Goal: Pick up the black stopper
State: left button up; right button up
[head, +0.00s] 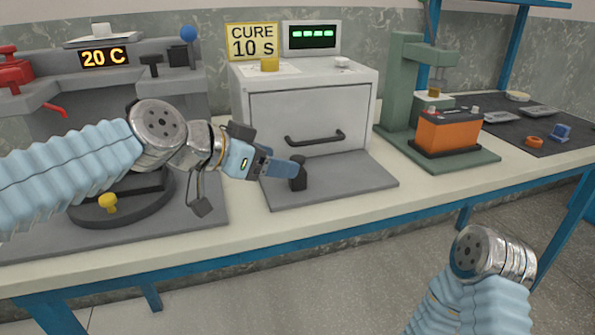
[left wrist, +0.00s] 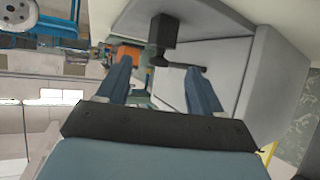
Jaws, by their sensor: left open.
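The black stopper (head: 298,174) stands upright on the grey base plate in front of the white cabinet. My left gripper (head: 284,170) reaches in from the left, with its blue fingers right at the stopper and partly overlapping it. In the left wrist view the two fingers (left wrist: 160,80) are spread apart with nothing between them. The stopper (left wrist: 163,32) shows there just beyond the fingertips, roughly in line with the gap. I cannot tell whether a finger touches it. Of my right arm only the forearm and a metal joint show at the lower right; its gripper is out of view.
The white cabinet (head: 310,105) with a dark handle (head: 315,138) stands right behind the stopper. A grey machine with a round plate (head: 130,213) is at the left. A green press (head: 400,90) and an orange block (head: 448,133) are at the right. The plate's right part is clear.

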pick_arm(q)
jog(key=p+x, duration=0.1)
jog(key=x, duration=0.5)
jog(key=shift+w+d+f, duration=0.15)
jog(key=shift+w+d, duration=0.1)
jog(key=c, duration=1.1)
